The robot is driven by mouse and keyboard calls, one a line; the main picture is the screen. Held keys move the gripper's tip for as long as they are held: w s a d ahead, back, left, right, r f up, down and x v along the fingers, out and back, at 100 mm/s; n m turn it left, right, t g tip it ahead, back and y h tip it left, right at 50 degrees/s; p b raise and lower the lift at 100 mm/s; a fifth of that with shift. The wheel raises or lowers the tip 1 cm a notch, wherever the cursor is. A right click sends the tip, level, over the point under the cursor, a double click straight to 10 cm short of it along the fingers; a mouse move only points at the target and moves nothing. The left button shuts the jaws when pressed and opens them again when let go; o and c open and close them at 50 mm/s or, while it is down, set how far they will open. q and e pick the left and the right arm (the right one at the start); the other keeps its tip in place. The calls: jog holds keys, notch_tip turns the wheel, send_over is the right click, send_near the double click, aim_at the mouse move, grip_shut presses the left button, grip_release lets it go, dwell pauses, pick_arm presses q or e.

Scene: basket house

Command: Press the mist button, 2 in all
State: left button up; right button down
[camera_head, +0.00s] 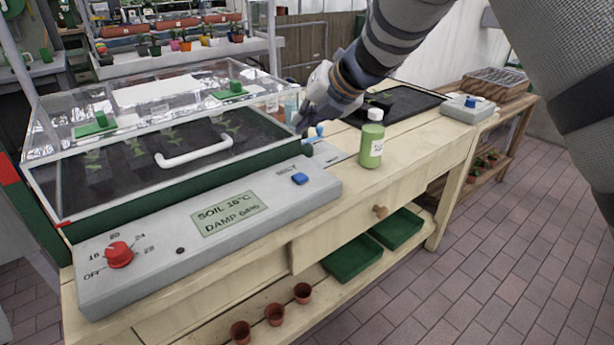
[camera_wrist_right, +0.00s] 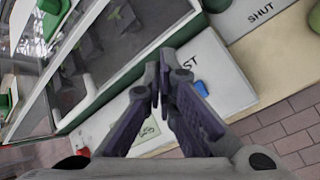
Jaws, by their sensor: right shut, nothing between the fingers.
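The mist button is a small blue button (camera_head: 300,178) at the right end of the grey control panel (camera_head: 150,250). In the right wrist view the blue button (camera_wrist_right: 201,88) shows just right of the fingers, near the letters "ST". My left gripper is in neither view.
The clear-lidded propagator (camera_head: 140,150) with a white handle stands behind the panel. A green bottle (camera_head: 371,140) stands right of the button. A grey box with another blue button (camera_head: 468,107) is at the far right. A red dial (camera_head: 119,254) is on the panel's left.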

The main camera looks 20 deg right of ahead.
jog(key=b, duration=0.1)
send_over(303, 175)
notch_tip(303, 175, down, 8)
jog(key=shift+r, duration=0.15)
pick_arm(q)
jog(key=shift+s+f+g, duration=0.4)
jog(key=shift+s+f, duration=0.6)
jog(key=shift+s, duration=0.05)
pick_arm(e)
jog(key=shift+f, duration=0.55)
jog(key=shift+f, duration=0.4)
jog(key=shift+f, duration=0.55)
dwell(0.7)
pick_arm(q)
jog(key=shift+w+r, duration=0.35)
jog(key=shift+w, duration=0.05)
pick_arm(e)
jog(key=shift+r, duration=0.95)
